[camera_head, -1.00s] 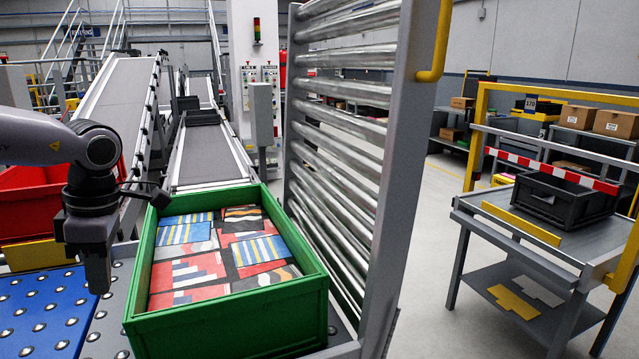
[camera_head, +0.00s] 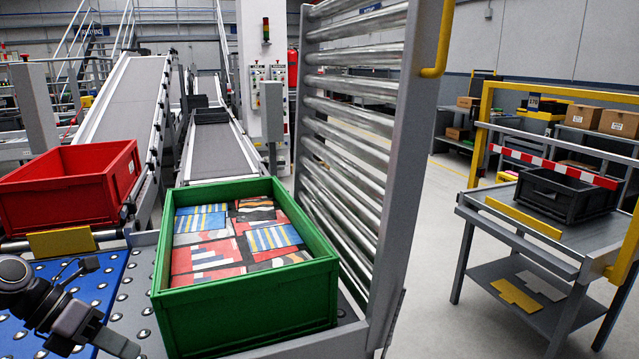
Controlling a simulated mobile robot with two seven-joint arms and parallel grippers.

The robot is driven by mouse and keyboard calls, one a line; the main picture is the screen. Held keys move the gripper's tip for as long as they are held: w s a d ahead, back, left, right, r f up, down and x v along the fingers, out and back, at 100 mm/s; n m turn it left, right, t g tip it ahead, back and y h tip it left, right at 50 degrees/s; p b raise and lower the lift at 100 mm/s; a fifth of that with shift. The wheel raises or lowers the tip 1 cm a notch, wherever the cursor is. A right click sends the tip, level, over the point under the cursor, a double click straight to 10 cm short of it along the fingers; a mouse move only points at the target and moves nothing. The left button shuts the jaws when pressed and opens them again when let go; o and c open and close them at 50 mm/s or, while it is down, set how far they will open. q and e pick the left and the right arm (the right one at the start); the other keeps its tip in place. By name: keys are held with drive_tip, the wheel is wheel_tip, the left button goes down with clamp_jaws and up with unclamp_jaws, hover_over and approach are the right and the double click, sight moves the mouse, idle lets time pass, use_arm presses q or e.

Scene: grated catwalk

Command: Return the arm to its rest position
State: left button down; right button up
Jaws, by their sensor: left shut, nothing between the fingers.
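My left gripper (camera_head: 126,347) is low at the left edge of the picture, over the blue ball-studded plate (camera_head: 98,290). Its dark wrist (camera_head: 25,285) comes in from the left edge, and the grey fingers point down and to the right. The fingers are shut with nothing between them. They are left of and in front of the green crate (camera_head: 250,305), apart from it. The crate holds several flat packs with red, blue, yellow and black patterns (camera_head: 240,235). My right gripper is not in view.
A red crate (camera_head: 75,210) stands behind the blue plate. Grey conveyors (camera_head: 215,152) run to the back. A rack of metal rollers (camera_head: 350,130) rises right of the green crate. A grey table (camera_head: 530,235) with a dark bin (camera_head: 565,192) stands at the right; floor between is clear.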

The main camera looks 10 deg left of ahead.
use_arm(q)
drive_tip(key=s+d+f+n+t+y, duration=0.25)
drive_tip(key=f+n+t, duration=0.25)
drive_tip(key=f+n, duration=0.45)
drive_tip(key=s+d+f+n+t+y, duration=0.1)
drive_tip(key=s+d+f+n+t, duration=0.15)
drive_tip(key=f+n+t, duration=0.65)
drive_tip(key=s+d+f+n+g+y, duration=0.1)
drive_tip(key=s+d+f+n+g, duration=0.2)
drive_tip(key=d+n, duration=0.4)
drive_tip(key=s+d+f+n+g+y+b, duration=0.1)
drive_tip(key=s+d+f+n+g, duration=0.2)
drive_tip(key=d+n, duration=0.4)
drive_tip(key=n+g, duration=0.1)
drive_tip(key=n, duration=0.2)
drive_tip(key=shift+s+d+f, duration=0.2)
drive_tip(key=shift+f, duration=0.1)
